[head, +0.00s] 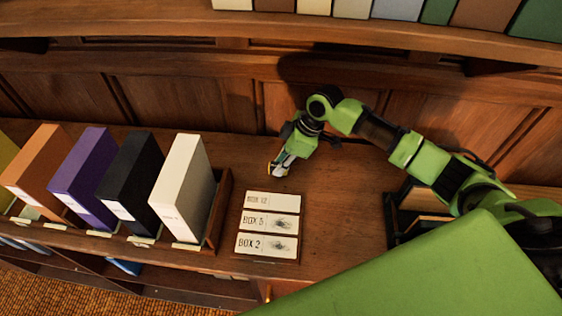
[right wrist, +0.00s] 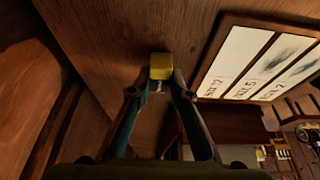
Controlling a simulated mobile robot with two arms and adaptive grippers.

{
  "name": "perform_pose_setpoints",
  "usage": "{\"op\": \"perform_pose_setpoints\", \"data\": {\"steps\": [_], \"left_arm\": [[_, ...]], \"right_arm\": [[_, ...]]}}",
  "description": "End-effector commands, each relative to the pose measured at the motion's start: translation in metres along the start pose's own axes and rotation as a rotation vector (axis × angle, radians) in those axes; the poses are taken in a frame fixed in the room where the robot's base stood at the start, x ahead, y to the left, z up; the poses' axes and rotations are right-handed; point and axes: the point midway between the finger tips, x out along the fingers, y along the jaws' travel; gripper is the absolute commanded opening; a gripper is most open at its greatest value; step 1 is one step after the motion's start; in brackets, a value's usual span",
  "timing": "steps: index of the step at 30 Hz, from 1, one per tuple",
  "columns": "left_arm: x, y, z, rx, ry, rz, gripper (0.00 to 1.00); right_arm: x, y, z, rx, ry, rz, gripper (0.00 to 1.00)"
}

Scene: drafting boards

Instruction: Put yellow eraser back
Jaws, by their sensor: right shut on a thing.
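My right gripper (head: 276,171) reaches in from the right in the head view and points down at the wooden desk top, behind the label cards. In the right wrist view, my right gripper (right wrist: 160,84) is shut on a small yellow block, the yellow eraser (right wrist: 160,62), held between its fingertips. I cannot tell whether the eraser touches the wood. In the head view the eraser (head: 271,168) is a tiny yellow patch at the fingertips, mostly hidden. My left gripper is not in view.
A board with label cards (head: 267,221) lies in front of my gripper. Left of it, several upright box files, white (head: 184,188), black (head: 130,175), purple (head: 84,175) and orange (head: 40,168), stand in a wooden rack. A dark holder (head: 402,208) stands right. Bare wood (head: 345,205) lies between.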

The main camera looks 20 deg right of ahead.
Motion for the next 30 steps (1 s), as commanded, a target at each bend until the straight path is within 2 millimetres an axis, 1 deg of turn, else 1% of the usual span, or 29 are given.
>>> {"op": "perform_pose_setpoints", "data": {"steps": [1, 2, 5, 14, 15, 17, 26, 29, 30], "left_arm": [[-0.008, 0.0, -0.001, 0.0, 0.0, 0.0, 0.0], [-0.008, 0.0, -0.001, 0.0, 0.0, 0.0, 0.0], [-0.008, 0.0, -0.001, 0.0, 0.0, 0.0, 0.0], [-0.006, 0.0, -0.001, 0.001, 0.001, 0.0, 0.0], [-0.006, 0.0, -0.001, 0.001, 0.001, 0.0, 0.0], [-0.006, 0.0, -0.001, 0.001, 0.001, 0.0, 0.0], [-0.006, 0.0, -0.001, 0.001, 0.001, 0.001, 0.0], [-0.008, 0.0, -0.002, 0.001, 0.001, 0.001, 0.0], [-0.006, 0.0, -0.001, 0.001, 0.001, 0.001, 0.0]], "right_arm": [[0.001, 0.0, 0.0, 0.001, 0.001, 0.001, 0.02], [0.004, 0.001, 0.002, 0.001, 0.0, 0.001, 0.02], [0.009, 0.001, 0.003, 0.0, 0.002, 0.004, 0.02], [0.012, 0.001, 0.005, 0.0, 0.002, 0.004, 0.02], [0.012, 0.001, 0.005, 0.0, 0.002, 0.004, 0.21], [0.012, 0.001, 0.005, -0.001, 0.002, 0.004, 0.36], [0.011, 0.001, 0.004, 0.0, 0.002, 0.004, 0.36], [0.007, 0.001, 0.003, -0.001, 0.003, 0.005, 0.36], [0.005, 0.002, 0.004, -0.001, 0.003, 0.005, 0.36]]}}
